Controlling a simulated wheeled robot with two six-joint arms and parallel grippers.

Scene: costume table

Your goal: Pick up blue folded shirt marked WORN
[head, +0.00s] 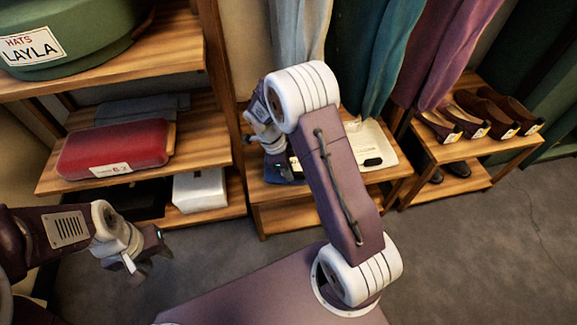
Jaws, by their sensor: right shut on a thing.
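My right gripper (277,158) is over the low wooden bench in the middle, pointing down and partly hidden by its own wrist. It is shut on a dark blue folded cloth (284,176), which looks like the blue folded shirt. Only a small part of the cloth shows beside my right arm, and I cannot read a WORN mark on it. I cannot tell whether the cloth still touches the bench. My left gripper (148,252) is empty, apart from any object, at the lower left in front of the shelves; its fingers look spread.
The left shelves hold a red case (112,148), grey-blue folded cloth (150,105), a white box (200,190) and a green hat box (75,50). Garments hang behind. Shoes (470,120) stand on the right rack.

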